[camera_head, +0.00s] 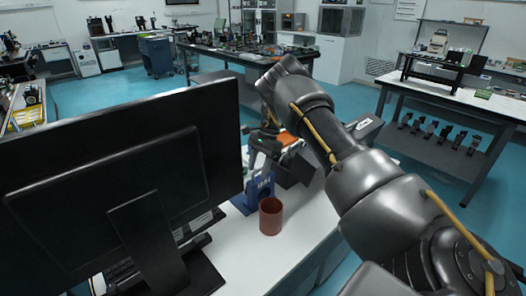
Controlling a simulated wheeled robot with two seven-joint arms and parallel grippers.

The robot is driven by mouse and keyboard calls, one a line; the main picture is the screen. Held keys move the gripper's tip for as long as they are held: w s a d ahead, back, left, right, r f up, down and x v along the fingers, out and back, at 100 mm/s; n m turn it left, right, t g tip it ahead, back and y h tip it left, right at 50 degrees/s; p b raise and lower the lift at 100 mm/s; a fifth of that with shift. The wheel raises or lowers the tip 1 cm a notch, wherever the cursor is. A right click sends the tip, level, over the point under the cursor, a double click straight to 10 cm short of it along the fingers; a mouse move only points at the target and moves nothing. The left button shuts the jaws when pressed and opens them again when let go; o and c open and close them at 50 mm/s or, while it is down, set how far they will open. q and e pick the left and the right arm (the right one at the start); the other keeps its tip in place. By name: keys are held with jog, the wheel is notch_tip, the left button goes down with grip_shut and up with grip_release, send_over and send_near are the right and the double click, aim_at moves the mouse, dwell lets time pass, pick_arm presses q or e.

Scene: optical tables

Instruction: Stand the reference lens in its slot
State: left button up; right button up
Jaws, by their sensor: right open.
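My right arm comes in from the right and bends down over the white table (290,236). My right gripper (262,160) is small and partly hidden in the dark clutter behind a blue block; it is open. The blue block (259,188) with white lettering stands on the table beside the monitor. I cannot tell whether this is the slot holder. I cannot make out the reference lens; it may be hidden behind the arm, the block or the monitor. My left gripper is not in view.
A large black monitor (110,170) on its stand fills the left of the table. A reddish-brown cup (271,216) stands in front of the blue block. A dark grey box (296,170) lies under my arm. The front of the table is clear.

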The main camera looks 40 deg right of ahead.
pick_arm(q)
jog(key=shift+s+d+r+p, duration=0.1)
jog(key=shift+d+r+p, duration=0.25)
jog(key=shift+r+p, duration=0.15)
pick_arm(e)
jog(key=v, duration=0.9)
jog(key=shift+r, duration=0.3)
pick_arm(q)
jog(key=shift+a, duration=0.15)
pick_arm(e)
jog(key=shift+d, duration=0.15)
